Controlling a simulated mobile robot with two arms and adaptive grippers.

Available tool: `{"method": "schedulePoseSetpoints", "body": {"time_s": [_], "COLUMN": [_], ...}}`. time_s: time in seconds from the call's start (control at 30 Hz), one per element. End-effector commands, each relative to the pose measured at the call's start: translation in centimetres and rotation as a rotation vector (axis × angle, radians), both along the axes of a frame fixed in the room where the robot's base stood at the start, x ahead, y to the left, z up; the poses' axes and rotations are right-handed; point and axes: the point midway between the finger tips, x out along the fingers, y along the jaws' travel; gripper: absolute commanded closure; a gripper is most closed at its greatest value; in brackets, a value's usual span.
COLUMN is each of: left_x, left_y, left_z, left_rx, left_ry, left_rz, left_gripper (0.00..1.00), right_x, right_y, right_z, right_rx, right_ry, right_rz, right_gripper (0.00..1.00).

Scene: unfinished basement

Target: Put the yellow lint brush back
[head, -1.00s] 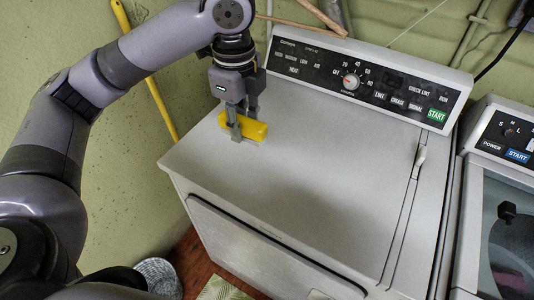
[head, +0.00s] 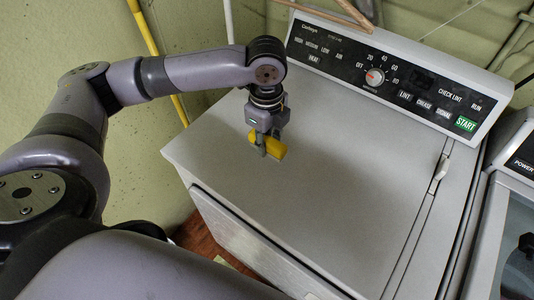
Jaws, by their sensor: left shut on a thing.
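The yellow lint brush (head: 279,151) is a small yellow block in the head view, over the left part of the white dryer's top (head: 330,185). My left gripper (head: 265,147) points down and is shut on the brush, with its fingers across it. Part of the brush is hidden behind the fingers. I cannot tell whether the brush touches the dryer top or is just above it. My right gripper is not in view.
The dryer's control panel (head: 400,80) rises at the back. A small light handle (head: 441,167) sits at the right of the dryer top. A second machine (head: 510,215) stands at the right. A yellow pole (head: 143,27) leans at the left wall. The dryer top's middle is clear.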

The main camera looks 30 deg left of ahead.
Motion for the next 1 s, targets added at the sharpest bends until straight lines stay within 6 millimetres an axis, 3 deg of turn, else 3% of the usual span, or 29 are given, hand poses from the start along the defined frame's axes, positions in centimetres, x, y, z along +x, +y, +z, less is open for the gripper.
{"method": "schedulePoseSetpoints", "body": {"time_s": [0.23,0.5,0.87,0.9,1.0], "left_x": [0.0,0.0,0.0,0.0,0.0], "left_y": [0.0,0.0,0.0,0.0,0.0], "left_z": [-2.5,-5.9,-6.2,-6.2,-6.2], "left_rx": [0.001,0.0,0.0,0.001,0.0], "left_ry": [0.002,0.0,0.0,-0.001,-0.001], "left_rz": [0.001,0.001,0.001,0.0,0.0], "left_gripper": [1.0,1.0,1.0,0.74,0.68], "right_x": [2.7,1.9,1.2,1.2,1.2], "right_y": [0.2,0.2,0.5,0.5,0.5], "right_z": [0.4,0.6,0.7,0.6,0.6], "right_rx": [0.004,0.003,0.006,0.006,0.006], "right_ry": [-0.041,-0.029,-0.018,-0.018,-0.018], "right_rz": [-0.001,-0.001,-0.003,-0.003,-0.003], "right_gripper": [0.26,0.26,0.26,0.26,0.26]}}
